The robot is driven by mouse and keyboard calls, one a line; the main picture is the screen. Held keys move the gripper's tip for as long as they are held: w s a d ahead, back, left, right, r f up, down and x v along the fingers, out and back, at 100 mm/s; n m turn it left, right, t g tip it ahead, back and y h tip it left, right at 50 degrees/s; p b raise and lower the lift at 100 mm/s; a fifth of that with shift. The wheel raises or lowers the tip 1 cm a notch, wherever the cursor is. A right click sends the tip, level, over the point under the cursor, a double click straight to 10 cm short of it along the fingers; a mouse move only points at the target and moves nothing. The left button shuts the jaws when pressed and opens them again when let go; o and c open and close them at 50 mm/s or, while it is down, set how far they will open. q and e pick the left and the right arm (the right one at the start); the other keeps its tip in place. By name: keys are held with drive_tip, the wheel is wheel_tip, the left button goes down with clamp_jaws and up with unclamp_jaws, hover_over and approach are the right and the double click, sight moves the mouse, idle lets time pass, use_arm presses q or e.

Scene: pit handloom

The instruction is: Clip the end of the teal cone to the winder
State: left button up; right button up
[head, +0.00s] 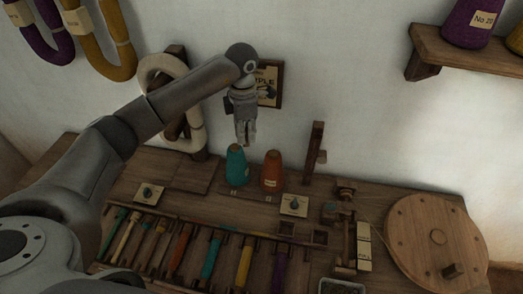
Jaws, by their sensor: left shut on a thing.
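The teal cone (236,167) stands upright on the wooden bench, left of an orange cone (272,171). My left gripper (245,141) points down just above and slightly right of the teal cone's tip. Its fingers are shut on the yarn end of the teal cone, which is too fine to make out here. The winder stands at the right of the bench, with a large round wooden wheel (410,224) and a small wooden frame (347,232) beside it. I cannot make out a clip on it. My right gripper is not in view.
A rack of several coloured bobbins (211,257) fills the bench front. A wooden post (315,150) rises between the cones and the winder. A framed card (268,84) hangs behind my gripper. A wall shelf (470,52) holds cones at upper right.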

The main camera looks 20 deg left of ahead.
use_arm(q)
drive_tip(key=w+a+r, duration=0.1)
drive_tip(key=w+a, duration=0.1)
drive_tip(key=a, duration=0.3)
drive_tip(key=shift+n, duration=0.4)
drive_tip(key=shift+a+f+b, duration=0.1)
drive_tip(key=shift+f+b, duration=1.25)
drive_tip(key=shift+f, duration=1.15)
drive_tip(key=shift+r, duration=0.1)
wheel_tip(320, 180, up, 5)
drive_tip(key=p, duration=0.3)
